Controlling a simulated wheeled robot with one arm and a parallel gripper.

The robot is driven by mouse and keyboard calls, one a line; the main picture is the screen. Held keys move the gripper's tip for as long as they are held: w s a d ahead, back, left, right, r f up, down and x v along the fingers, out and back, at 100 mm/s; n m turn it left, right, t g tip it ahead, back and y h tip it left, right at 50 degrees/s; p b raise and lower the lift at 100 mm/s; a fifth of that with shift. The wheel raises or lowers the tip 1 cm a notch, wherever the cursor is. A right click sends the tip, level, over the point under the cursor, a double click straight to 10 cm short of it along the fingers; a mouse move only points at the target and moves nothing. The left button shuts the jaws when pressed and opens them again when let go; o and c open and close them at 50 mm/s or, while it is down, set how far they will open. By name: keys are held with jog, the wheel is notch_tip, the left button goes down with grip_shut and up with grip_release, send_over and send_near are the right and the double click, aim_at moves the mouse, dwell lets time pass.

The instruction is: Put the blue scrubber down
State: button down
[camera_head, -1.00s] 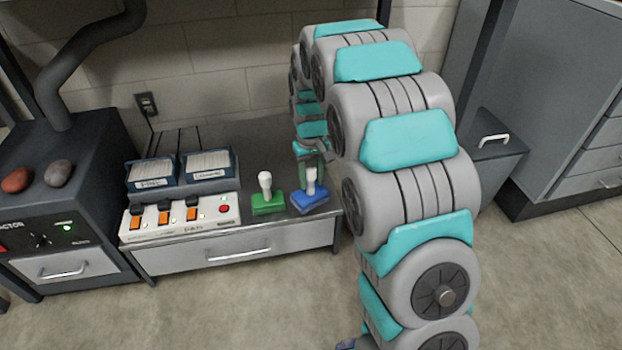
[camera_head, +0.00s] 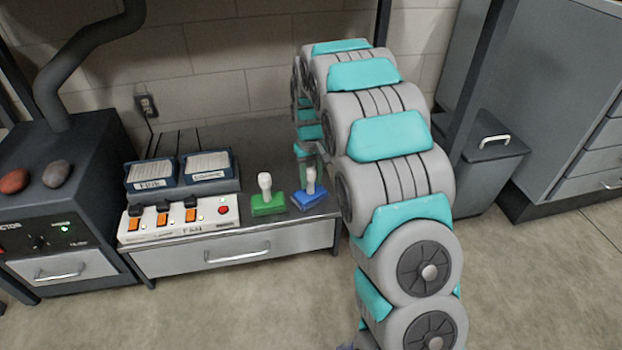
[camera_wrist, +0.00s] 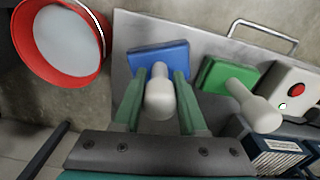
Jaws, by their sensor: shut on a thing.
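The blue scrubber (camera_head: 310,198) has a blue pad and a white upright handle. It is at the right front of the bench top (camera_head: 262,160), right of the green scrubber (camera_head: 267,205). In the wrist view the blue scrubber (camera_wrist: 158,57) has its white handle between the two green fingers of my gripper (camera_wrist: 160,82), which is shut on it. The pad appears at or just above the bench surface; I cannot tell whether it touches. The green scrubber (camera_wrist: 225,77) stands close beside it, apart from my fingers. In the head view my arm partly hides my gripper.
A white switch box (camera_head: 180,220) and two blue-fronted trays (camera_head: 180,175) are on the bench, left of the scrubbers. A red bucket (camera_wrist: 55,45) with pale contents shows in the wrist view, beyond the bench edge. A grey bin (camera_head: 490,165) stands at right.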

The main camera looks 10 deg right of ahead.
jog(key=shift+f, duration=0.15)
jog(key=shift+c, duration=2.3)
grip_release()
notch_tip(320, 180, up, 12)
jog(key=shift+r+p, duration=0.2)
jog(key=shift+p, duration=0.55)
jog(key=s+r+m+g, duration=0.1)
jog(key=s+r, duration=0.1)
jog(key=s, duration=4.1)
jog(key=shift+r+g, duration=0.25)
jog(key=shift+g, duration=0.15)
